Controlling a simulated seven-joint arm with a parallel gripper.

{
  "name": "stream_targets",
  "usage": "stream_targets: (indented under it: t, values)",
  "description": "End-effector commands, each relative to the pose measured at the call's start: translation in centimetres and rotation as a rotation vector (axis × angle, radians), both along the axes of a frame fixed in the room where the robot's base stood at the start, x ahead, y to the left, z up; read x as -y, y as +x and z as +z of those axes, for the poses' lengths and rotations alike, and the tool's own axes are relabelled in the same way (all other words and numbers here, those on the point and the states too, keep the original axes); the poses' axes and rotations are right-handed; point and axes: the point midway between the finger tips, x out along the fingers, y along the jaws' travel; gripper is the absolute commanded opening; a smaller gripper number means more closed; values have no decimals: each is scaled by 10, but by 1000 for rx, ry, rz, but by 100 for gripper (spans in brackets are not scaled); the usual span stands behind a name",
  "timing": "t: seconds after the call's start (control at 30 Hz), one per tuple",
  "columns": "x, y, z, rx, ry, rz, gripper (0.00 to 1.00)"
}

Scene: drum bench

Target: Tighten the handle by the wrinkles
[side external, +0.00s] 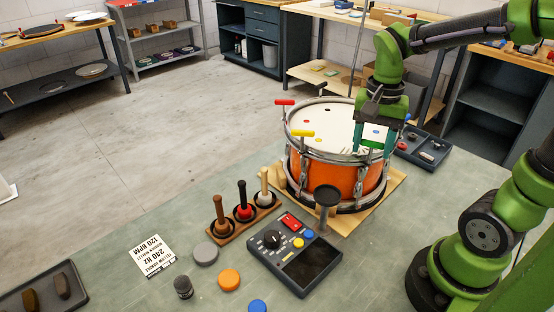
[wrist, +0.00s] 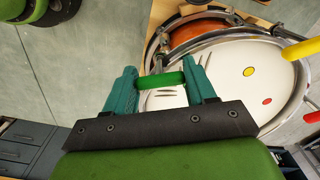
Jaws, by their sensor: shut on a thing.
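The orange drum (side external: 330,178) with a white head (side external: 325,124) stands on a wooden board, with colored T-handles at its rim. The red handle (side external: 285,102) is at the far left and the yellow handle (side external: 302,133) at the near left. My gripper (wrist: 160,78) is shut on the green handle (wrist: 173,78), one teal finger at each end of its bar. Dark wrinkle lines (wrist: 164,96) mark the white head right beside the green handle. In the side view my gripper (side external: 373,150) is at the drum's near right rim, where the fingers partly hide the handle.
A control box (side external: 294,258) with a knob and buttons lies in front of the drum. A wooden rack (side external: 242,216) of mallets stands left of it. A dark tray (side external: 423,147) of small parts is right of the drum. A sign and colored discs lie at the front.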

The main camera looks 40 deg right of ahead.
Motion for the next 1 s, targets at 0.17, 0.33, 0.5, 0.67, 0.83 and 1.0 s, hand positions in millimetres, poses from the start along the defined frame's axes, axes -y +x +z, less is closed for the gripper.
stream_targets:
  t: [0.17,0.33,0.5,0.67,0.83,1.0]
  values:
    - [0,0,1,2,0,0,77]
    - [0,0,1,1,0,1,81]
    - [0,0,2,1,0,1,81]
    - [0,1,19,6,-1,1,81]
    - [0,1,57,8,-2,0,81]
    - [0,1,99,7,-1,0,81]
